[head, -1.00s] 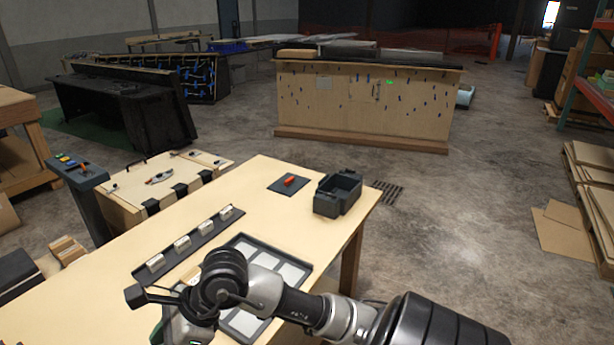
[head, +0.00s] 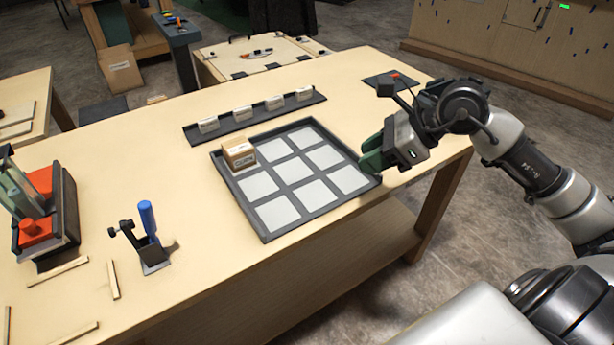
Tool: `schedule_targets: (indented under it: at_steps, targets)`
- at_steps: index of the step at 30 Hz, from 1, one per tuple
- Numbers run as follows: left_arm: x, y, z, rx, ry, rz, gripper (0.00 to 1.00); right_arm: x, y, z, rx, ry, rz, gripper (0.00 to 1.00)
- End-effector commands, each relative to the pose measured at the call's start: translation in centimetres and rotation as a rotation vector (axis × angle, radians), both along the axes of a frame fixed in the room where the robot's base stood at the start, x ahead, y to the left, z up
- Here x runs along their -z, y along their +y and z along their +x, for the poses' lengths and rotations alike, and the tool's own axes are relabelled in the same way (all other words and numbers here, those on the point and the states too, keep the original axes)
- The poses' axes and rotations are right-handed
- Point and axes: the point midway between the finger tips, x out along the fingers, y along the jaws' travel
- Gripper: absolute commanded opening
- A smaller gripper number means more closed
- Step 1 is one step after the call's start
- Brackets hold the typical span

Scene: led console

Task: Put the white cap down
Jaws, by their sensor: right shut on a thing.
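My right gripper (head: 374,156) is at the right edge of the tray, with its green fingers pointing left. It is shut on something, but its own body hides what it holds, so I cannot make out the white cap. The dark tray (head: 247,207) lies on the wooden table and has several pale square compartments. My left gripper is out of view.
A dark rail (head: 232,126) with several small white pieces stands behind the tray. A blue-handled tool (head: 148,220) and a red-and-black device (head: 42,225) stand at left. A dark pad (head: 374,80) lies behind my right arm. Bare tabletop lies left of the tray.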

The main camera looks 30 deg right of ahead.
Motion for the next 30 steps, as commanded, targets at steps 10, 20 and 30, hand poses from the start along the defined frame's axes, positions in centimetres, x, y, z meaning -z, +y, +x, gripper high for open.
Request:
schedule_targets:
  at_steps: [10,20,30]
  targets:
    - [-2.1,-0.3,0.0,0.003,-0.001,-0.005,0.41,3.3,0.2,6.6,0.001,-0.003,0.005,0.11]
    - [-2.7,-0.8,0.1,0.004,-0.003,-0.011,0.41,6.4,0.2,11.1,0.001,-0.001,0.0,0.11]
    - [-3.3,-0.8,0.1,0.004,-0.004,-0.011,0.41,10.2,0.3,11.1,0.0,0.003,0.0,0.11]
